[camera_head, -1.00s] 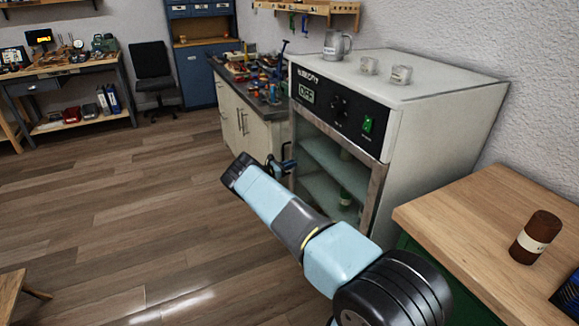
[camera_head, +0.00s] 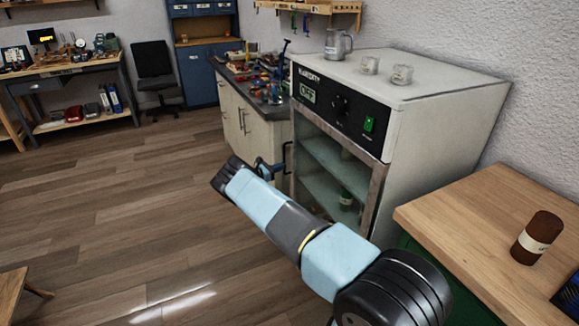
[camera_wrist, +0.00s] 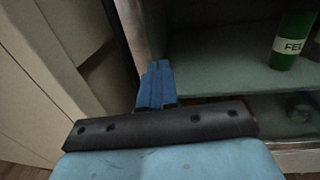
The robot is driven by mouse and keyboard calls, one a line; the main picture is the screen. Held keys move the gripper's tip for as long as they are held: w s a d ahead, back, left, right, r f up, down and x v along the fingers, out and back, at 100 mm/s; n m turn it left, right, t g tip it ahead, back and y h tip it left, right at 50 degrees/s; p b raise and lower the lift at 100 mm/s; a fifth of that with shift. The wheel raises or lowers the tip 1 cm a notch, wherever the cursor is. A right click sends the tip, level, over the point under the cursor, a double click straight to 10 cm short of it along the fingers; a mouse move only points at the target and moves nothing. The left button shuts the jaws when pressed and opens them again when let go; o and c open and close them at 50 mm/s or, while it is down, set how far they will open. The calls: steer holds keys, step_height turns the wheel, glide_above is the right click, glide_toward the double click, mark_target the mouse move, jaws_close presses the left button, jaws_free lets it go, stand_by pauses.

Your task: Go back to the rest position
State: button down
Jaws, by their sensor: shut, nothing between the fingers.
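My gripper (camera_head: 268,168) is in front of the left edge of the white oven-like cabinet (camera_head: 440,130). In the wrist view its blue fingers (camera_wrist: 156,84) are together with nothing between them. They point toward the cabinet's left front edge, and no contact is clear. My arm stretches from the lower right, over the floor. A green bottle with a white label (camera_wrist: 293,42) stands on a shelf inside the cabinet; it is small in the head view (camera_head: 346,197). I cannot tell whether glass covers the cabinet front.
The cabinet display reads OFF. A wooden table (camera_head: 470,215) with a brown bottle (camera_head: 537,238) is at right. A cluttered counter (camera_head: 255,88) stands behind. The wooden floor (camera_head: 110,210) at left is clear.

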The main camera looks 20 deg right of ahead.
steer(key=w+v, duration=0.1)
steer(key=v, duration=0.7)
steer(key=s+d+r+m+g+y, duration=0.2)
steer(key=d+r+m, duration=0.2)
steer(key=r, duration=0.7)
steer(key=s+d+r+m+g+y, duration=0.2)
steer(key=s+d+r+m+g, duration=0.15)
steer(key=r, duration=0.65)
steer(key=s+d+r+m+y, duration=0.1)
steer(key=s+r+m+y, duration=0.2)
steer(key=s+r, duration=0.55)
steer(key=s+d+r+m+y, duration=0.1)
steer(key=s+r+m+y, duration=0.3)
steer(key=r, duration=0.7)
steer(key=s+a+r+m+t+y, duration=0.15)
steer(key=s+r, duration=0.45)
steer(key=s, duration=0.6)
steer(key=s+a+r+m+t+y, duration=0.1)
steer(key=s+a+r+t+y, duration=0.15)
steer(key=s+r, duration=0.65)
steer(key=s+a+f+m+t+y, duration=0.1)
steer(key=s+a+f+m, duration=0.1)
steer(key=s, duration=1)
steer(key=s+a+f+m+t+y, duration=0.1)
steer(key=s+a, duration=0.3)
steer(key=s, duration=0.8)
steer(key=shift+f+m+t, duration=0.35)
steer(key=shift+f+m, duration=0.05)
steer(key=shift+f, duration=0.4)
